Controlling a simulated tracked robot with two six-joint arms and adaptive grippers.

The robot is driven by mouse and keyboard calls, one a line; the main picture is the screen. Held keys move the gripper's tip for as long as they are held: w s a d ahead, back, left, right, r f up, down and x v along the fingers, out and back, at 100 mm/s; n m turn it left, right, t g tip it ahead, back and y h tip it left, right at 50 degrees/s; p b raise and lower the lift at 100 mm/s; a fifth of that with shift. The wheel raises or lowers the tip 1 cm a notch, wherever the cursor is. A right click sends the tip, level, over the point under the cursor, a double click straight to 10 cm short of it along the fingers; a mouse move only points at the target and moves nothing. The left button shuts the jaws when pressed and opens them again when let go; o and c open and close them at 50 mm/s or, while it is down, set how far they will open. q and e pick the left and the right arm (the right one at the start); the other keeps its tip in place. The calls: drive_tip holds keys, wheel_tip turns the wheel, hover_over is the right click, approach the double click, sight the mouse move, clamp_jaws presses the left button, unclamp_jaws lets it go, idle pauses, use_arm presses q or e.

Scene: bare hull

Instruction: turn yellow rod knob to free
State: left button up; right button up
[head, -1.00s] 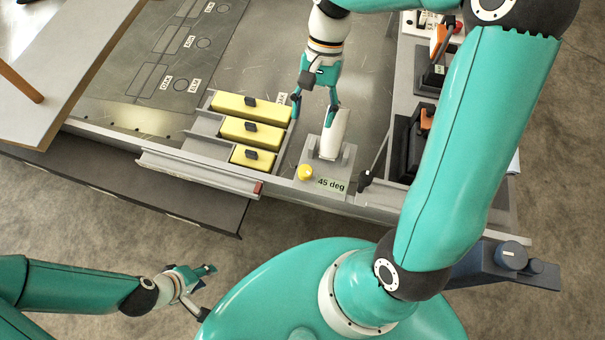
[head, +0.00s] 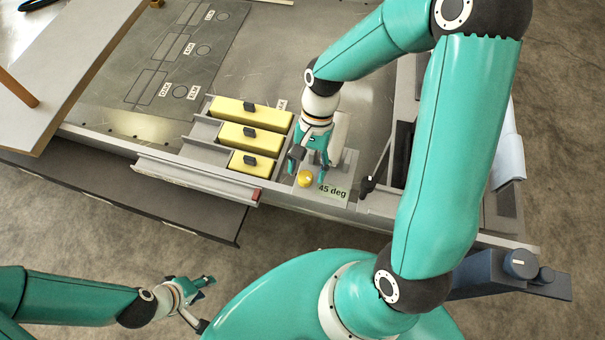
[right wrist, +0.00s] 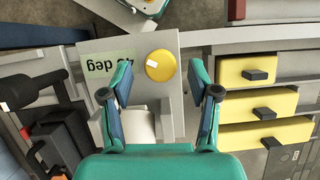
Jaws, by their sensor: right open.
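The yellow rod knob (head: 305,179) is a small round yellow knob on a grey plate, left of the green "45 deg" label (head: 333,191). In the right wrist view the knob (right wrist: 160,65) has a small white mark and lies ahead of the fingertips, roughly between their lines. My right gripper (head: 308,176) is open above the plate, its fingers on either side of the knob in the head view; the right wrist view (right wrist: 164,78) shows nothing between them. A white block (head: 340,130) stands behind it, partly hidden. My left gripper (head: 207,287) appears open and empty, away from the bench.
Yellow drawer-like blocks with black handles (head: 250,137) sit in a grey rack just left of the knob. A dark lever (head: 368,184) stands to the right of the label. Bare floor (head: 250,235) lies in front of the bench.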

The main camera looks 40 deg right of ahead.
drive_tip(key=shift+x, duration=0.75)
drive_tip(key=shift+c, duration=0.3)
drive_tip(key=c, duration=1.1)
drive_tip(key=shift+a, duration=0.3)
drive_tip(key=shift+d, duration=0.2)
drive_tip(key=shift+w+d, duration=0.1)
drive_tip(key=shift+r, duration=0.1)
